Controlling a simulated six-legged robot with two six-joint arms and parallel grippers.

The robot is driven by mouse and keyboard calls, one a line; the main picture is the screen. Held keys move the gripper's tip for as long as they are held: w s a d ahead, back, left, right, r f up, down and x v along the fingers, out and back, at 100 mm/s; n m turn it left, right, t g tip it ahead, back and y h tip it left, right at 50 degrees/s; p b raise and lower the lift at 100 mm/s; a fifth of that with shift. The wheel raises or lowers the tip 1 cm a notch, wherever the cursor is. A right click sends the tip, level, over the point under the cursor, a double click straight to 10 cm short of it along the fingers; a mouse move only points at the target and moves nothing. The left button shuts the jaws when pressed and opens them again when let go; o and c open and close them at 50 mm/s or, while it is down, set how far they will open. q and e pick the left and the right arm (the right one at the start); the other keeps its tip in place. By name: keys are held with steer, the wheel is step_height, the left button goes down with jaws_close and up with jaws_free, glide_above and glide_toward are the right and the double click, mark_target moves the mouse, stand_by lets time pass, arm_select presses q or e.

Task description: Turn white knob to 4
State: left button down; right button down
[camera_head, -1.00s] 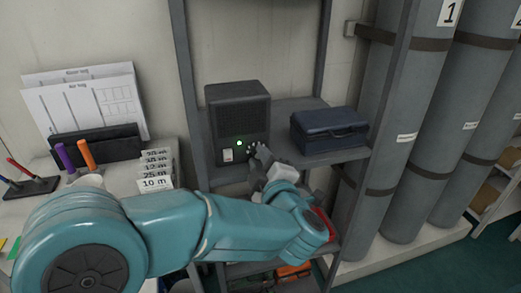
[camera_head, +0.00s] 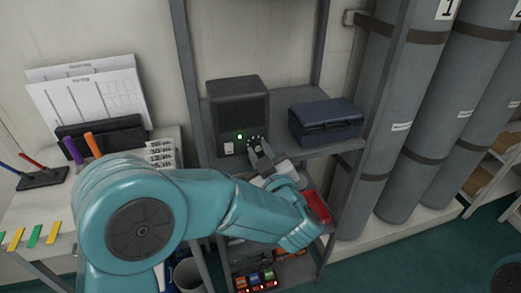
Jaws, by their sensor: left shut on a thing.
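The dark grey box (camera_head: 238,105) with a grille stands on the shelf, a green light (camera_head: 240,137) and a white switch (camera_head: 228,148) on its lower front. Small pale marks (camera_head: 254,138) show right of the light. My left gripper (camera_head: 256,149) is at the lower right of this front, just under the marks, and is shut on what looks like the knob there. The fingers hide the knob, so its colour and setting cannot be read. My right gripper is not in view.
A dark blue case (camera_head: 326,122) lies on the shelf (camera_head: 295,97) right of the box. Shelf posts stand on both sides. Tall grey cylinders (camera_head: 415,110) stand at the right. A desk with papers (camera_head: 90,97) and pens is at the left.

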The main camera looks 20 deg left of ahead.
arm_select(q)
steer(key=shift+f, duration=0.1)
stand_by(0.3)
steer(key=c, duration=0.9)
jaws_free()
